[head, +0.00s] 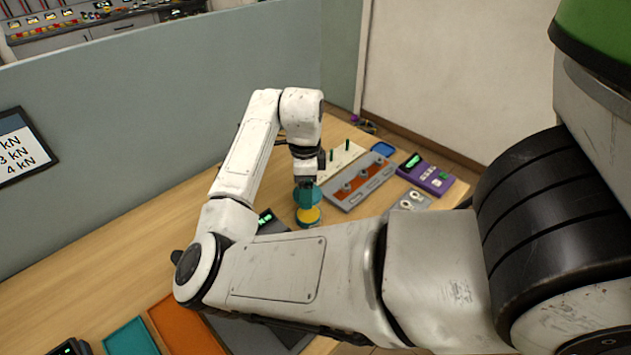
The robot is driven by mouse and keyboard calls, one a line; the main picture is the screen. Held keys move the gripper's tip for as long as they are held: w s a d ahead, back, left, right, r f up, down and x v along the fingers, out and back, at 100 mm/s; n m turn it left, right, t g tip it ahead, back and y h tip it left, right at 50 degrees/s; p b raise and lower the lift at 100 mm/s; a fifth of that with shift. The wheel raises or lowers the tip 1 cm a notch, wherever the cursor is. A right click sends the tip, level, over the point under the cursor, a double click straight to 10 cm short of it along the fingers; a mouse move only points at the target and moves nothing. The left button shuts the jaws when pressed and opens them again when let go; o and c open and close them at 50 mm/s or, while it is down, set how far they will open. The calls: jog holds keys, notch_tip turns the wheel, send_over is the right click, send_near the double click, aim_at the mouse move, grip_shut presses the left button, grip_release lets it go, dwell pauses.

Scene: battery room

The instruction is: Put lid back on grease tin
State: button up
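My gripper (307,183) points down at the middle of the wooden table, right at a teal piece (304,200) that looks like the lid. A small round yellow thing (308,216), which looks like the grease tin, shows just below and in front of the teal piece. The teal piece overlaps it in the view; I cannot tell whether they touch. The fingers are small and dark against the teal, so their opening and grip are unclear.
Right of the gripper lie a grey panel with an orange strip (352,194), a purple device (428,180), a small grey plate (410,200) and a blue dish (383,149). Teal (130,338) and orange (186,325) trays lie front left. A partition (150,130) stands behind; the table's left is clear.

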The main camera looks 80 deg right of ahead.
jog(key=b, duration=0.4)
send_over(307, 213)
jog(key=shift+a+f, duration=0.1)
jog(key=shift+f, duration=2)
jog(key=shift+f+b, duration=0.3)
jog(key=shift+f, duration=0.7)
jog(key=shift+r+p, duration=0.1)
jog(key=shift+p, duration=0.25)
jog(key=shift+f, duration=0.2)
jog(key=o, duration=0.9)
jog(key=shift+r+p, duration=0.15)
jog(key=shift+p, duration=0.15)
